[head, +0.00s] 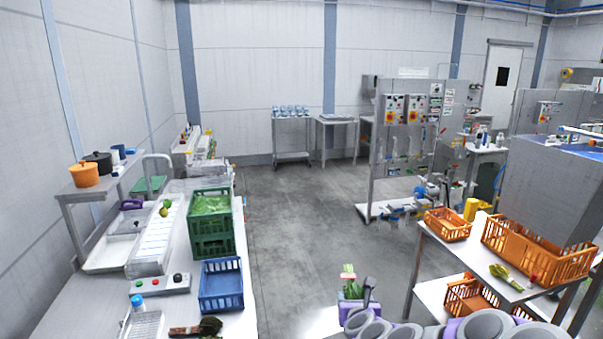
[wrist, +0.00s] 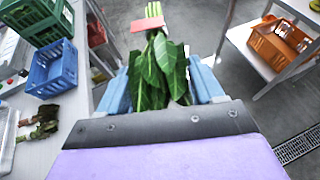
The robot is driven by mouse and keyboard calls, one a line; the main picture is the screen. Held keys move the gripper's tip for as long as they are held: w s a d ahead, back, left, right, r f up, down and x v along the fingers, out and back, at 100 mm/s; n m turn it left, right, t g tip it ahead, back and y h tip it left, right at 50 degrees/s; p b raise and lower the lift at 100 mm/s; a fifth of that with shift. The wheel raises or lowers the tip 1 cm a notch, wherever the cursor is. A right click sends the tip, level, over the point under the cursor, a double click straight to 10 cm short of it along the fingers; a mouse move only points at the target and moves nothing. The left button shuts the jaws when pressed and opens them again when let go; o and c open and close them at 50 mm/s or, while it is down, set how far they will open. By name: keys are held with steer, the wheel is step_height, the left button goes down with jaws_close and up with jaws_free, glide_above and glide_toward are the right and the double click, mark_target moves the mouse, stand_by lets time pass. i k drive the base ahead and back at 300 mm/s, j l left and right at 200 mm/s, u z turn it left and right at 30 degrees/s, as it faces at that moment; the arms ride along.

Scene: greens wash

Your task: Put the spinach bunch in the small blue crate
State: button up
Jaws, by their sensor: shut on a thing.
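The spinach bunch (wrist: 158,68) has dark green leaves and pale stems with a reddish band. My gripper (wrist: 162,90) is shut on it, with a blue finger on each side. The bunch also shows small in the head view (head: 351,285), at the end of my arm, over the aisle floor. The small blue crate (head: 221,286) stands on the left counter, left of the bunch and apart from it. Its open top shows and it looks empty. The crate also shows at the left of the wrist view (wrist: 52,70). The gripper's lower part hides some of the leaves.
A green crate (head: 211,238) with greens stands behind the blue crate. A dark leafy bundle (head: 197,328) lies at the counter's front. Orange crates (head: 538,252) stand on the right table (head: 463,250). The aisle floor (head: 300,230) between is clear.

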mark_target(221, 290)
steer(key=i+l, duration=0.1)
steer(key=l, duration=0.65)
steer(key=i+l, duration=0.15)
steer(key=l, duration=0.25)
steer(key=l+u, duration=0.1)
steer(key=u, duration=0.7)
steer(key=l+u, duration=0.15)
steer(key=u, duration=0.3)
steer(key=l+u, duration=0.1)
steer(key=u, duration=0.3)
